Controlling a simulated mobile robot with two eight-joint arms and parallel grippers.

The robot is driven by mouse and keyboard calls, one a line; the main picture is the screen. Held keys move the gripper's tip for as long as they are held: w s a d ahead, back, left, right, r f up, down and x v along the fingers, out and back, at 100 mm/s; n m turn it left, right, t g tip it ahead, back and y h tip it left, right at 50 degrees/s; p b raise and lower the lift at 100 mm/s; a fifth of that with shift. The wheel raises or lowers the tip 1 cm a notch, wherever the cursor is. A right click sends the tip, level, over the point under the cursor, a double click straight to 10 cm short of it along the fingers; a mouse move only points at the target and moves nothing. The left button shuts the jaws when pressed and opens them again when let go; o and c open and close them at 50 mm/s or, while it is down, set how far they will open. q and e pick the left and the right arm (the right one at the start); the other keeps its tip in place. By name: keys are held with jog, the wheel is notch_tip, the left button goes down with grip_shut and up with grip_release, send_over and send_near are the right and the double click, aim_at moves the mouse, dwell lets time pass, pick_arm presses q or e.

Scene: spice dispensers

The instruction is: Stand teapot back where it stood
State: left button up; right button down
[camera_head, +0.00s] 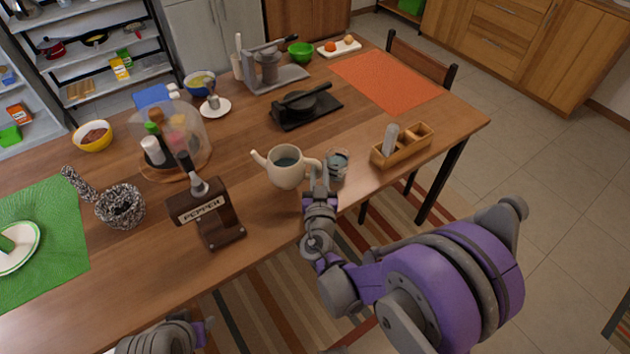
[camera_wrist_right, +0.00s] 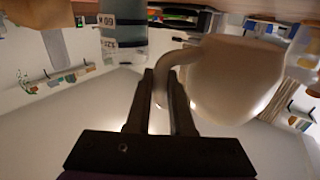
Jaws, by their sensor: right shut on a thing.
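The cream teapot (camera_head: 286,174) is upright, with dark liquid showing in its open top and its spout pointing left. It is at the right half of the wooden table, near the front edge. I cannot tell whether its base touches the table. My right gripper (camera_head: 315,176) is shut on the teapot's handle. In the right wrist view the teapot body (camera_wrist_right: 235,80) appears upside down, with the handle (camera_wrist_right: 168,72) between the fingers (camera_wrist_right: 161,95). Only part of my left arm shows at the bottom of the head view; its gripper is out of sight.
A marked glass jar (camera_head: 338,165) stands close to the right of the gripper. A wooden caddy (camera_head: 402,152) is further right. Bare table lies left and front of the teapot.

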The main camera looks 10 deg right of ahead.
aim_at(319, 178)
jog(key=shift+f+b, duration=0.5)
jog(key=shift+f, duration=1.4)
jog(key=shift+f, duration=0.1)
jog(key=c, duration=0.8)
grip_release()
